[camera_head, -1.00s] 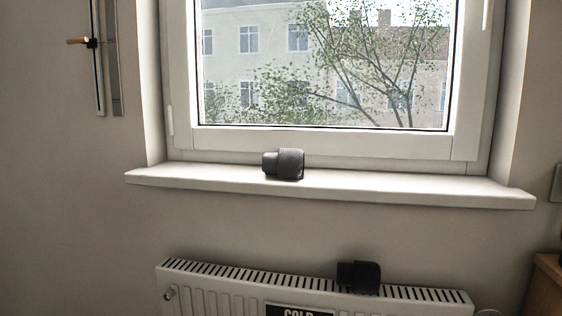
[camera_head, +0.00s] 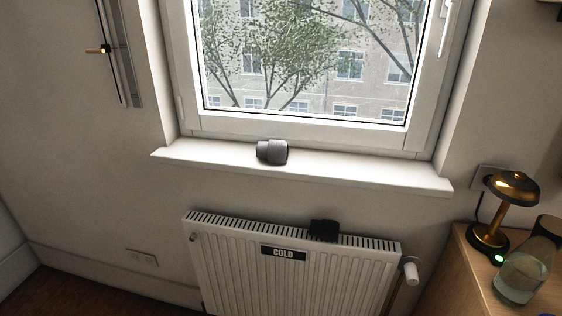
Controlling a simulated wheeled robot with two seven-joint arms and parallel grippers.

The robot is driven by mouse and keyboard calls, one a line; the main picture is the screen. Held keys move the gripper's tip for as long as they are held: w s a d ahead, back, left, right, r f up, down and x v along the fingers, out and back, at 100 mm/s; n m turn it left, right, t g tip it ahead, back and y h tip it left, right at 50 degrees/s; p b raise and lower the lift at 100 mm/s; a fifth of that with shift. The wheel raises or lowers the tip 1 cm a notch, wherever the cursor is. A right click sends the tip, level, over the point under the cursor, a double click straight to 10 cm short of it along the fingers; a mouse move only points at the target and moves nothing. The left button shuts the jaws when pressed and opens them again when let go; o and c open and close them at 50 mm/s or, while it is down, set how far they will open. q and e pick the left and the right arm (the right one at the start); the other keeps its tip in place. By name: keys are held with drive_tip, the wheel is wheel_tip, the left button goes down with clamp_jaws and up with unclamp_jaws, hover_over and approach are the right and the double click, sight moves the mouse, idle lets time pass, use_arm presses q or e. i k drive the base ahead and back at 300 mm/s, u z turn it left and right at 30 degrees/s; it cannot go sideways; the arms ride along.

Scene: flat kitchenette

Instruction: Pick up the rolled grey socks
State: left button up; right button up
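A rolled dark grey bundle, which looks like the rolled grey socks (camera_head: 272,152), lies on the white windowsill (camera_head: 390,179), left of its middle. A second, darker, nearly black bundle (camera_head: 323,231) sits on top of the white radiator (camera_head: 240,278) below the sill. I cannot tell for certain what this second bundle is. Neither of my grippers shows in the head view.
The radiator has a "COLD" sign (camera_head: 284,253) and a white valve (camera_head: 410,271) at its right end. A wooden cabinet (camera_head: 455,282) at the right bears a brass lamp (camera_head: 513,188) and a glass jar (camera_head: 527,268). The sill is otherwise clear.

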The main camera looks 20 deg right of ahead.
sight(275, 151)
drive_tip(key=u, duration=0.3)
drive_tip(key=i, duration=1.2)
drive_tip(key=z, duration=0.8)
